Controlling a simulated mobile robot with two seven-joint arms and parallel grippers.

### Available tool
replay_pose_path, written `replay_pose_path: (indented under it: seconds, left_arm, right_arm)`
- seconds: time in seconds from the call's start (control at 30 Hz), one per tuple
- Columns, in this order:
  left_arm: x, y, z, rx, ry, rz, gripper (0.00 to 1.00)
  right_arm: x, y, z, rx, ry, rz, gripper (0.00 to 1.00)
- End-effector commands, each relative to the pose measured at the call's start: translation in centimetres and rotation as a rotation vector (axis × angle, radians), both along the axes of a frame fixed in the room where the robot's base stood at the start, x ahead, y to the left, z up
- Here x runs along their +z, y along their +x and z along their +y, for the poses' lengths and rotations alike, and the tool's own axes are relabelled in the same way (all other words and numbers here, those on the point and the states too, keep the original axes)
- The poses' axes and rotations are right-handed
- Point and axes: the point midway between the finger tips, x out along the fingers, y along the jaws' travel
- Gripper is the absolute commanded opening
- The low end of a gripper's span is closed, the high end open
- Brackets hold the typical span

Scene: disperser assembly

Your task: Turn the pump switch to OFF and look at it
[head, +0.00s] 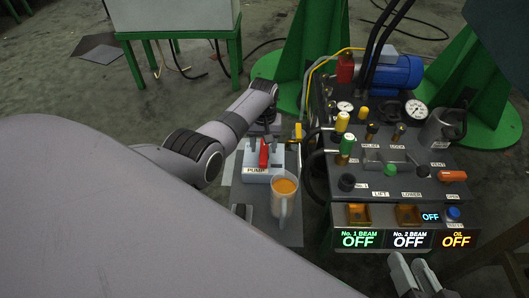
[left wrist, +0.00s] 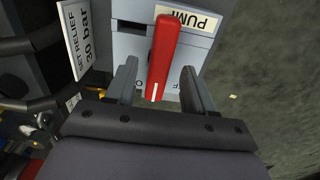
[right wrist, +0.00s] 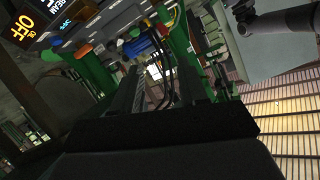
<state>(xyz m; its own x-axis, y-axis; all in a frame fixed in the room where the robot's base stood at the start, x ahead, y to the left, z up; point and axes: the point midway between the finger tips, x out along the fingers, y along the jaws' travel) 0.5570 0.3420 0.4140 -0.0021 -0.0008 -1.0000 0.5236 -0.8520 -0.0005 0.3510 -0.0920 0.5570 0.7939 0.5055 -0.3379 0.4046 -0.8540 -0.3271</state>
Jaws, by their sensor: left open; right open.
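The red pump switch lever (head: 264,154) stands on a pale grey box (head: 258,178) labelled PUMP in the head view. In the left wrist view the lever (left wrist: 164,50) lies between the two fingers of my left gripper (left wrist: 159,75), with a visible gap on both sides. The white mark on its end sits among printed letters that look like O and F; the lever covers part of them. In the head view my left gripper (head: 264,147) is open over the box. My right gripper (head: 413,268) is open and empty at the bottom right, in front of the display panel.
A clear mug of orange liquid (head: 284,196) stands close beside the pump box. The console (head: 390,185) with valves, gauges and knobs is to the right. Its lit panel (head: 400,240) reads OFF for No. 1 beam, No. 2 beam and oil. Green stands are behind.

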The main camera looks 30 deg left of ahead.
Motion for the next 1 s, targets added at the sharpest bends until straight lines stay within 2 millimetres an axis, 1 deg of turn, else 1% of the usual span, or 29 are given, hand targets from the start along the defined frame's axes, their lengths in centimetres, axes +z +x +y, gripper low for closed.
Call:
replay_pose_path:
  seconds: [0.03, 0.2, 0.53, 0.57, 0.6, 0.7, 1.0]
  left_arm:
    - [-0.9, 0.0, 0.0, 0.000, 0.001, -0.001, 0.53]
    - [-1.8, 0.1, 0.1, 0.000, 0.001, -0.002, 0.53]
    - [-1.9, 0.0, 0.1, 0.000, 0.001, -0.002, 0.53]
    - [-1.9, 0.0, 0.1, 0.000, 0.001, -0.002, 0.43]
    - [-1.9, 0.0, 0.1, 0.000, 0.001, -0.002, 0.30]
    - [-1.9, 0.0, 0.1, 0.000, 0.001, -0.002, 0.00]
    - [-1.8, 0.0, 0.1, 0.021, 0.002, -0.001, 0.00]
  right_arm:
    - [-0.5, -0.1, -0.3, -0.004, -0.014, -0.014, 0.43]
    - [-0.4, -0.1, -0.7, -0.012, -0.035, -0.046, 0.43]
    - [-0.2, -0.1, -0.8, -0.014, -0.040, -0.054, 0.43]
    - [-0.2, -0.2, -0.8, -0.014, -0.040, -0.054, 0.43]
    - [-0.2, -0.1, -0.8, -0.014, -0.040, -0.054, 0.43]
    - [-0.2, -0.2, -0.8, -0.014, -0.040, -0.054, 0.43]
    - [-0.1, -0.2, -0.7, -0.013, -0.038, -0.052, 0.43]
